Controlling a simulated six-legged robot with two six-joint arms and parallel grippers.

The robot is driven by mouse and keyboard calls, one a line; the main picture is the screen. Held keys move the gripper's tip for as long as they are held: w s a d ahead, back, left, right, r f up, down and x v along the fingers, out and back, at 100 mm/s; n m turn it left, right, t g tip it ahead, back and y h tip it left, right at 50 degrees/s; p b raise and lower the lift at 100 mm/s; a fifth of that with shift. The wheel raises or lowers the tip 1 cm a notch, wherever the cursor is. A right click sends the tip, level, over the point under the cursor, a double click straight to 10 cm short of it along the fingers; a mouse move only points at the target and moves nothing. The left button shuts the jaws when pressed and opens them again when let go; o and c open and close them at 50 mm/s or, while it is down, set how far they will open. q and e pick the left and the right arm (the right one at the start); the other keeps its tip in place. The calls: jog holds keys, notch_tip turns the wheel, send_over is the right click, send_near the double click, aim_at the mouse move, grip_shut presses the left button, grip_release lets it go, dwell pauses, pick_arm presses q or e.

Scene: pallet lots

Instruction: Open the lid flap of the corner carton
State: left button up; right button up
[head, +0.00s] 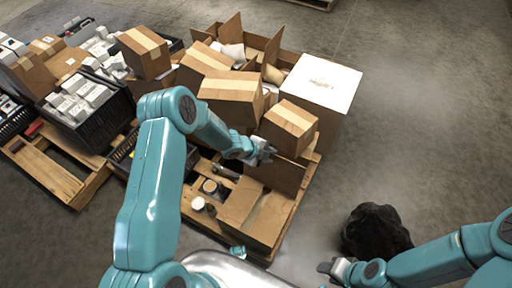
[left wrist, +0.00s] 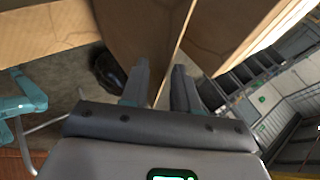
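The corner carton (head: 262,222) is a brown cardboard box at the front corner of the pallet. A broad brown flap (head: 278,178) stands up at its back side. My left gripper (head: 264,153) is at the top edge of this flap, just below a taped box. In the left wrist view my left gripper's two fingers (left wrist: 160,88) are apart, with a thin cardboard edge (left wrist: 176,58) running between them. I cannot tell if they touch it. My right gripper (head: 332,270) is low at the right, away from the cartons, and too small to read.
A taped box (head: 290,125) sits right above my left gripper. A white-topped carton (head: 320,82) stands behind it. Jars (head: 199,203) stand on the pallet left of the corner carton. A black bag (head: 375,232) lies on the floor.

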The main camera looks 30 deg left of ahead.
pick_arm(q)
jog(key=p+v, duration=0.2)
jog(key=v, duration=0.9)
jog(key=shift+r, duration=0.3)
jog(key=shift+w+d, duration=0.1)
